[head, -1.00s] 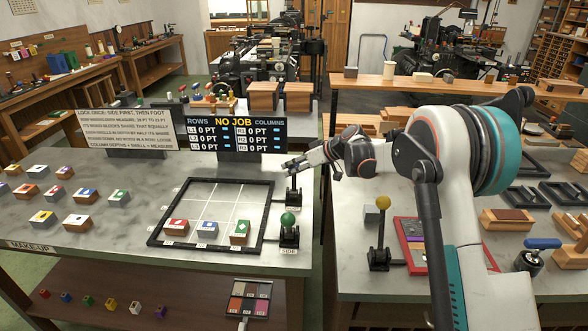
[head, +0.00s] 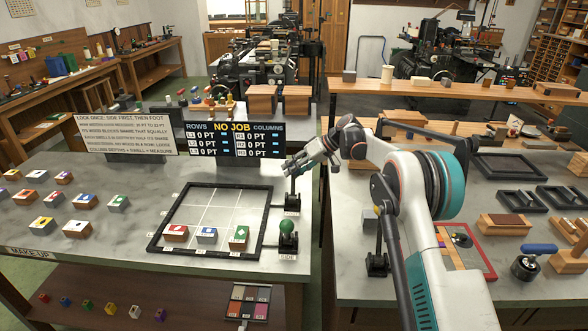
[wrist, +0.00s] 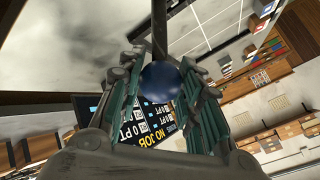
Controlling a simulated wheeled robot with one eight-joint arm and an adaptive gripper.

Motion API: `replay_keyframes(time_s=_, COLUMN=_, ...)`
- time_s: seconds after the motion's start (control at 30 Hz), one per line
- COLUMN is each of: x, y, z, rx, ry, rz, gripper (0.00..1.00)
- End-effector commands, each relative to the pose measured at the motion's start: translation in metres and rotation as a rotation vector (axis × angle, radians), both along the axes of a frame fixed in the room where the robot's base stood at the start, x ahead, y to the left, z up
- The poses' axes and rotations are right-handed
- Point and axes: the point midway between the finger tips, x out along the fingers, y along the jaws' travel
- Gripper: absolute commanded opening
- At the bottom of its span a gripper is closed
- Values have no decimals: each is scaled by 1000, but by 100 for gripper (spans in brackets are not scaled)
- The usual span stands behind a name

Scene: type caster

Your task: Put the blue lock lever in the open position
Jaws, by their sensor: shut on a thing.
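The blue lock lever's round knob (wrist: 160,82) sits between the two fingers of my gripper (wrist: 165,88) in the wrist view, with its dark rod running up from it. In the head view my gripper (head: 294,166) is at the far right corner of the black frame, shut on the knob, which it hides. The lever's dark post (head: 292,199) shows below the fingers and looks about upright. Any open or locked marking is not readable.
A green-knobbed lever (head: 287,227) stands just in front, by the SIDE label. The black frame (head: 153,242) holds several colored blocks. A NO JOB board (head: 235,139) stands behind. My arm crosses the right bench, over another lever's base (head: 377,264).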

Motion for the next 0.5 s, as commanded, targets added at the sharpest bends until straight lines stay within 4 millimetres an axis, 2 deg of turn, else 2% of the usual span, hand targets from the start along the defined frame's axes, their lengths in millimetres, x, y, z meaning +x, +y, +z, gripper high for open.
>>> replay_keyframes(time_s=0.2, x=2, y=0, z=1, rx=2, ry=-4, rz=-6, gripper=0)
replay_keyframes(time_s=0.23, x=2, y=0, z=2, rx=2, ry=-4, rz=-6, gripper=37)
replay_keyframes(time_s=0.3, x=2, y=0, z=1, rx=2, ry=-3, rz=-5, gripper=53)
replay_keyframes(time_s=0.5, x=1, y=0, z=1, rx=1, ry=-3, rz=-3, gripper=54)
